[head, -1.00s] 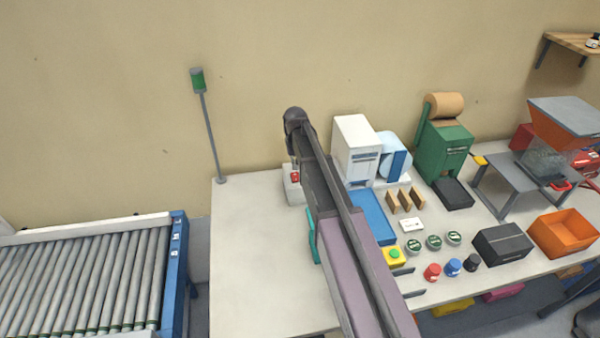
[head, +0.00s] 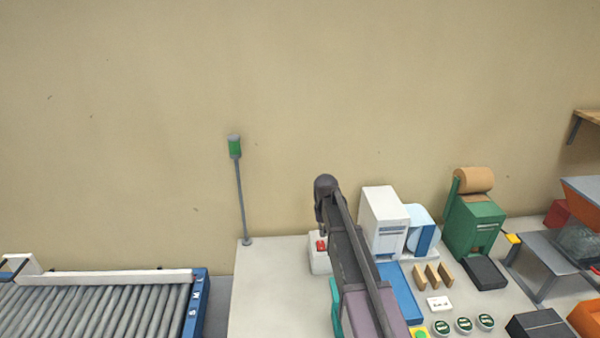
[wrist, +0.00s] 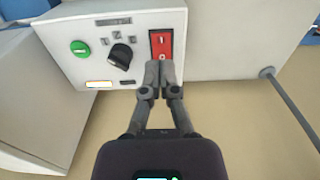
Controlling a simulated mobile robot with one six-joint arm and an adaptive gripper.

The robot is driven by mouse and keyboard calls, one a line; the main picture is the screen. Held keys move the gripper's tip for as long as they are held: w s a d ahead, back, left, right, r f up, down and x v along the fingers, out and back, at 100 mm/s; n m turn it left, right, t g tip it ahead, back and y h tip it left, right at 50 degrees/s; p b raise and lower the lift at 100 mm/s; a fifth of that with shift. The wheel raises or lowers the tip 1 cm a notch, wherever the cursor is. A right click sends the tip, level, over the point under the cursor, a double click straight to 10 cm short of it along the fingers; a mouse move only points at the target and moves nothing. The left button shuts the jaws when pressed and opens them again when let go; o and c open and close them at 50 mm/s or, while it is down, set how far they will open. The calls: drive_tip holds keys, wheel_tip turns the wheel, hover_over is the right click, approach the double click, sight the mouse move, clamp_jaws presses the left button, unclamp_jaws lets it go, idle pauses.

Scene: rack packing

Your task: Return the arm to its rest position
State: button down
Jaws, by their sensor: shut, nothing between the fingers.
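In the wrist view my gripper (wrist: 158,76) is shut and empty. Its fingertips overlap the lower part of a red rocker switch (wrist: 161,48) on a white control box (wrist: 80,55). I cannot tell whether they touch it. The box also carries a green button and a black knob. In the head view my arm reaches over the bench toward the same white box (head: 318,262), whose red switch (head: 321,245) shows just left of the arm.
A white printer (head: 383,215), a blue tray (head: 402,290) and a green dispenser (head: 474,225) stand right of my arm. A signal post (head: 240,200) rises at the bench's back left corner. The bench (head: 275,300) is bare left of the arm. A roller conveyor (head: 100,312) lies further left.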

drive_tip(key=s+d+f+b, duration=0.1)
drive_tip(key=s+f+b, duration=0.1)
drive_tip(key=s, duration=1)
drive_tip(key=s+f+b, duration=0.1)
drive_tip(key=s+f, duration=0.1)
drive_tip(key=s, duration=1.1)
drive_tip(key=shift+d+b, duration=0.35)
drive_tip(key=shift+d, duration=0.05)
idle(0.4)
